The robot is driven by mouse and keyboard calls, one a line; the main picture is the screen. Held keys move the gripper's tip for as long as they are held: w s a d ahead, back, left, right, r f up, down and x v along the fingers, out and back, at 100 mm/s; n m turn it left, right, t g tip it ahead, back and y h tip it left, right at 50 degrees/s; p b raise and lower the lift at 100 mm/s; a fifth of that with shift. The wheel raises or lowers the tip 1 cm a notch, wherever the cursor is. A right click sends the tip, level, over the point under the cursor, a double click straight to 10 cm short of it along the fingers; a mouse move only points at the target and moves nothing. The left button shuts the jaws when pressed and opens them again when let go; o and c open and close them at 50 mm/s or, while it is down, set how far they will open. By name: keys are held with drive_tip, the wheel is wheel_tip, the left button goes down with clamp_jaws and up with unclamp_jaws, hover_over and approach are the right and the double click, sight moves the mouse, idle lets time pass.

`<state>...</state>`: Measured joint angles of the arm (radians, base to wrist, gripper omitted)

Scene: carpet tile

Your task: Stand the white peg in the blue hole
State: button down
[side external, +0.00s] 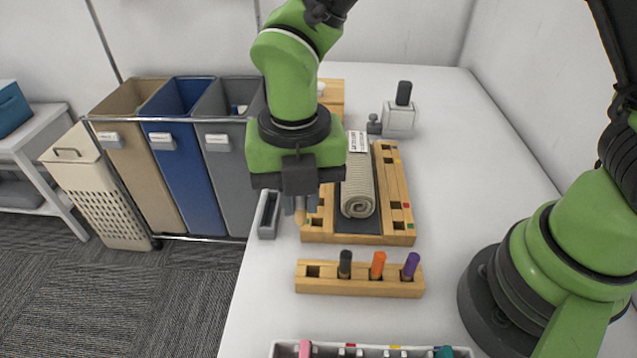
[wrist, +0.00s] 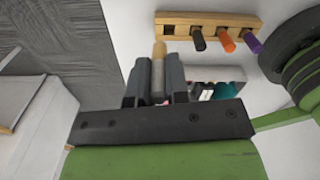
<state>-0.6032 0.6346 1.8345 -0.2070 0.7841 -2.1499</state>
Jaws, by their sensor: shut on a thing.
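My gripper (side external: 299,204) is shut on a peg, which points down over the left rail of the wooden frame (side external: 351,239). The wrist view also shows my gripper (wrist: 158,64) with the peg between its fingers. The peg (wrist: 157,76) has a pale greyish body and a tan wooden tip (side external: 300,218). I cannot tell whether the tip is above the rail or in a hole. The frame has square holes with small red and green marks.
A rolled beige mat (side external: 357,185) lies inside the frame. A wooden rack (side external: 360,287) in front holds black, orange and purple pegs; its left hole is empty. A grey tray (side external: 268,216) is left of the frame.

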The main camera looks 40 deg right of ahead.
drive_tip(key=w+d+m, duration=0.8)
drive_tip(key=w+d, duration=1)
drive_tip(key=d, duration=0.2)
drive_tip(key=f, duration=0.5)
drive_tip(key=shift+w+d+f, duration=0.1)
drive_tip(key=shift+w+d, duration=0.1)
drive_tip(key=shift+d, duration=0.15)
drive_tip(key=shift+f, duration=2.3)
drive_tip(key=shift+f, duration=0.15)
drive_tip(key=c, duration=1.1)
unclamp_jaws()
